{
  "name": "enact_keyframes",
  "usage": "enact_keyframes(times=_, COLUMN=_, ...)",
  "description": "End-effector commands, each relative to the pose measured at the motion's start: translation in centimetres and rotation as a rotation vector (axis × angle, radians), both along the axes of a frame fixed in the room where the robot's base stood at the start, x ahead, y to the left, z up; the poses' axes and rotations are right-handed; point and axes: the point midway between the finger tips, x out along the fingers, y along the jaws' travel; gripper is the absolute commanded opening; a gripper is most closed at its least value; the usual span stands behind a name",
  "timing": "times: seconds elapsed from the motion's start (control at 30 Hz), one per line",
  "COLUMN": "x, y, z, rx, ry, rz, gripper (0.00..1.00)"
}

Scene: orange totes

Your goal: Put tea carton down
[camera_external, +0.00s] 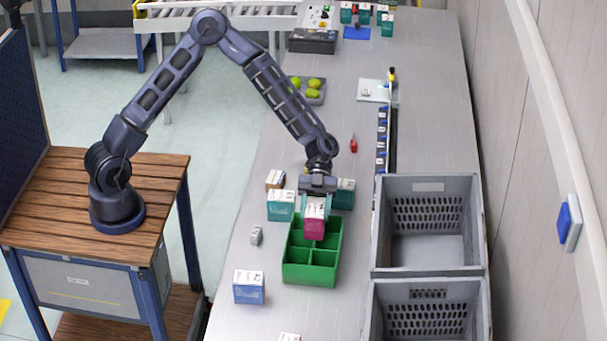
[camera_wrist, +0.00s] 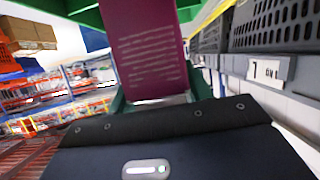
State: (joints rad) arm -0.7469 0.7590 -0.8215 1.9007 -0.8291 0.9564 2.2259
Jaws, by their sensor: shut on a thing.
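The magenta tea carton (camera_external: 314,229) with a white printed top is held in my gripper (camera_external: 316,204). The gripper is shut on it, pointing down over the green divided box (camera_external: 309,280). The carton appears over the back part of that box; I cannot tell if its base touches it. In the wrist view the magenta carton (camera_wrist: 150,55), with pale print on its side, stands between the fingers. Green edges of the divided box (camera_wrist: 85,12) show beside it. The front compartments of the green box look empty; the back ones are partly hidden by the carton.
Teal cartons stand left (camera_external: 280,205) and right (camera_external: 345,194) of my gripper, close to it. A blue carton (camera_external: 248,287) and a small grey item (camera_external: 256,235) lie left of the green box. Two grey crates (camera_external: 428,184) stand to the right. Bare table shows around the blue carton.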

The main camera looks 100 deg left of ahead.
Motion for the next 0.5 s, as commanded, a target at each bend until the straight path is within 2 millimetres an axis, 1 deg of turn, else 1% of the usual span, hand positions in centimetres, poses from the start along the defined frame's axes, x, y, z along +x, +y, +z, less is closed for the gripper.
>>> enact_keyframes(times=0.2, x=0.02, y=0.02, z=-0.27, rx=-0.001, ry=0.000, rz=0.000, gripper=0.21)
enact_keyframes(times=0.23, x=0.01, y=0.02, z=-0.25, rx=0.000, ry=0.000, rz=0.000, gripper=0.56)
enact_keyframes(times=0.27, x=0.02, y=0.02, z=-0.24, rx=0.000, ry=0.000, rz=0.000, gripper=0.62)
enact_keyframes(times=0.3, x=0.01, y=0.02, z=-0.24, rx=0.000, ry=0.000, rz=0.000, gripper=0.69)
enact_keyframes(times=0.33, x=0.01, y=0.02, z=-0.24, rx=0.000, ry=0.000, rz=0.000, gripper=0.72)
enact_keyframes(times=0.5, x=0.02, y=0.02, z=-0.24, rx=0.000, ry=0.000, rz=0.000, gripper=0.72)
